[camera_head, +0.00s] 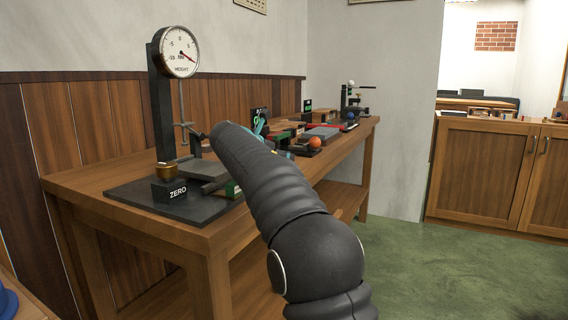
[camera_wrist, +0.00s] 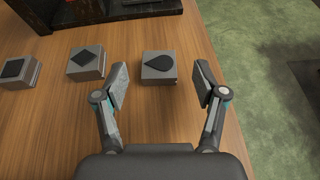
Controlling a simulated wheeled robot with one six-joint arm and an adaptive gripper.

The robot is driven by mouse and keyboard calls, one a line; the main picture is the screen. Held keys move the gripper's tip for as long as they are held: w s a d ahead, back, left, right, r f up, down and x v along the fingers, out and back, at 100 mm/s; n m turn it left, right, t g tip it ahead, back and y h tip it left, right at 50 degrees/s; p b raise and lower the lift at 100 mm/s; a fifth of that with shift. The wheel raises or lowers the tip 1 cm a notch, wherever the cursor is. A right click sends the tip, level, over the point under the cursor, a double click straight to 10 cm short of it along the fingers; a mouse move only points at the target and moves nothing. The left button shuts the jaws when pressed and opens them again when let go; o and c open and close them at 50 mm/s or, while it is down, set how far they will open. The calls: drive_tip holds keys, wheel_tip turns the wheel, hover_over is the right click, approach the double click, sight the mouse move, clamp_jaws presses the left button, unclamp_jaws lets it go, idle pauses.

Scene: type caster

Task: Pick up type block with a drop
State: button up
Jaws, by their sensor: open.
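The type block with a drop (camera_wrist: 159,66) is a small grey block with a black teardrop on its top face. In the wrist view it sits on the wooden bench top, ahead of my gripper (camera_wrist: 161,85) and roughly between the lines of its two fingers. My gripper is open, with nothing between its fingers. A block with a black diamond (camera_wrist: 87,62) stands left of the drop block, apart from it. A block with a black square-like mark (camera_wrist: 17,73) is at the far left. In the head view my arm hides the blocks and most of my gripper.
A dark tray or frame (camera_wrist: 125,12) lies beyond the blocks. The bench edge and green floor (camera_wrist: 275,90) are to the right. In the head view a height gauge (camera_head: 180,52) and a ZERO block (camera_head: 170,190) stand at the bench's near end; an orange ball (camera_head: 315,142) is further back.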

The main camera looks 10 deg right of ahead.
drive_tip(key=x, duration=0.2)
drive_tip(key=shift+w+d+f, duration=0.15)
drive_tip(key=shift+w+d, duration=0.1)
drive_tip(key=shift+w, duration=0.05)
clamp_jaws()
